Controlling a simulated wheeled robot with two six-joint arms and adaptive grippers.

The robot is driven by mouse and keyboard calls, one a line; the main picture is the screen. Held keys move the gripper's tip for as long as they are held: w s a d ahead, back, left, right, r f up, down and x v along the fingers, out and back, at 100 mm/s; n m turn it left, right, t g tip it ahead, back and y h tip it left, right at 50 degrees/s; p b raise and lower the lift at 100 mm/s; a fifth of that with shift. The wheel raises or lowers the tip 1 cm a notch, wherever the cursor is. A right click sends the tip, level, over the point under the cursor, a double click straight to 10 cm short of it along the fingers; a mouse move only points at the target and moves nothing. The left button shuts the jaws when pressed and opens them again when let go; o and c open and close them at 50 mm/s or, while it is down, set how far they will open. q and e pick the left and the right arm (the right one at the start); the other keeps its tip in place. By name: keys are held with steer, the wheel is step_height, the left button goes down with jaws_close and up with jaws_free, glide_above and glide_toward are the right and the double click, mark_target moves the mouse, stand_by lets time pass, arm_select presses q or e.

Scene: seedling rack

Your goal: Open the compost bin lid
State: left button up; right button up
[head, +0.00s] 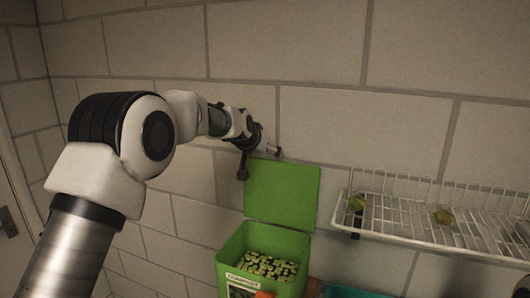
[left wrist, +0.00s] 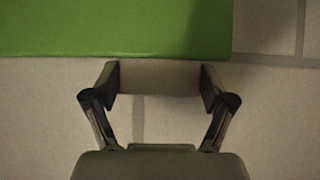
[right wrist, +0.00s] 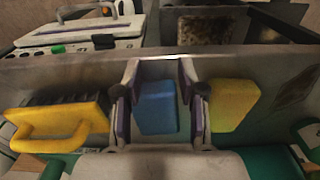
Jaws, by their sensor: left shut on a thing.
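The compost bin (head: 264,241) is a bright green box against the wall in the head view. Its open top shows dark and pale green scraps inside. The green lid (head: 282,194) stands upright at the back of the bin, well open. My left gripper (head: 264,149) is at the lid's upper edge. In the left wrist view, my left gripper (left wrist: 160,76) is shut on the wide grey-brown lid handle (left wrist: 160,80), beside the green lid (left wrist: 115,28). In the right wrist view, my right gripper (right wrist: 158,72) is open, its fingers apart.
A white wire rack (head: 420,218) on the wall at right holds small green-yellow items. A tiled wall stands close behind the lid. Near my right gripper are a blue block (right wrist: 156,107), a yellow block (right wrist: 233,104) and a yellow-handled item (right wrist: 60,128).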

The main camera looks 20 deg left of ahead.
arm_select(q)
steer(key=o, duration=1.5)
steer(key=shift+o, duration=0.2)
steer(key=shift+s+r, duration=0.15)
arm_select(e)
steer(key=shift+s, duration=0.1)
arm_select(q)
steer(key=v, duration=1.2)
